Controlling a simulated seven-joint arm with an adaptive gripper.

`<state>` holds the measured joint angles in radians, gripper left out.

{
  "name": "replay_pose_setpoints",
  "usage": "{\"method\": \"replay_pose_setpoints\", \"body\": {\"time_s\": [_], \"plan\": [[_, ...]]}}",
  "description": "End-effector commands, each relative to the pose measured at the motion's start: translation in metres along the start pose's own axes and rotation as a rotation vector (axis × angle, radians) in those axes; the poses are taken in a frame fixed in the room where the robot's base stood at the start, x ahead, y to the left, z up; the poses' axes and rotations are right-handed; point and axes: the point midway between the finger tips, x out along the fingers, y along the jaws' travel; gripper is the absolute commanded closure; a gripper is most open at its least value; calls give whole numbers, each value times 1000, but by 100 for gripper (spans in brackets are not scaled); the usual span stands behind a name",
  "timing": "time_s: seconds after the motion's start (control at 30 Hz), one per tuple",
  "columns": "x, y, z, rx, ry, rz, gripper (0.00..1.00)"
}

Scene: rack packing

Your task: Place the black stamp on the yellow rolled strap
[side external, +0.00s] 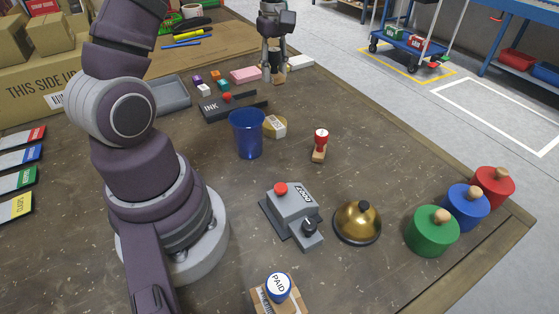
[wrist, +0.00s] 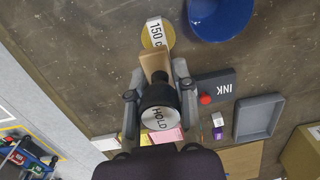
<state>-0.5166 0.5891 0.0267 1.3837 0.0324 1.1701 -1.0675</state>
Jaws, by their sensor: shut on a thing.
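My gripper (side external: 276,64) is at the far end of the table in the side view. It is shut on the black stamp, whose wooden base (side external: 279,78) hangs below the fingers. In the wrist view the stamp (wrist: 160,97) has a black body and a white cap reading HOLD, with my gripper (wrist: 158,80) on both sides. The yellow rolled strap (side external: 268,132) lies flat behind the blue cup, partly hidden by it, with a white label across it. It also shows just beyond the stamp's base in the wrist view (wrist: 168,38). The stamp is apart from the strap.
The blue cup (side external: 246,135) stands close beside the strap. The ink pad (side external: 222,106), a grey tray (side external: 170,94) and small coloured blocks lie behind it. A red-topped stamp (side external: 320,145) stands to the right. A numbering machine (side external: 292,213) and bell (side external: 357,222) are nearer the front.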

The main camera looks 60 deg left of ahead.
Motion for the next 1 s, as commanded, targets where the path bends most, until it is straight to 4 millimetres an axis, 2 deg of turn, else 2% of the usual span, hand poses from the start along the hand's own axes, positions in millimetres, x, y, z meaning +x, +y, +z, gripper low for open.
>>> {"method": "replay_pose_setpoints", "body": {"time_s": [0.1,0.23,0.53,0.63,0.93,0.97,1.0], "plan": [[15,4,-9,4,-3,-1,100],[46,4,-9,7,-5,-3,100],[102,4,-9,6,-3,-1,100],[108,4,-9,6,-2,2,100],[110,5,-9,5,-2,2,100],[111,5,-9,5,-1,2,74],[110,5,-9,5,-1,3,69]]}}
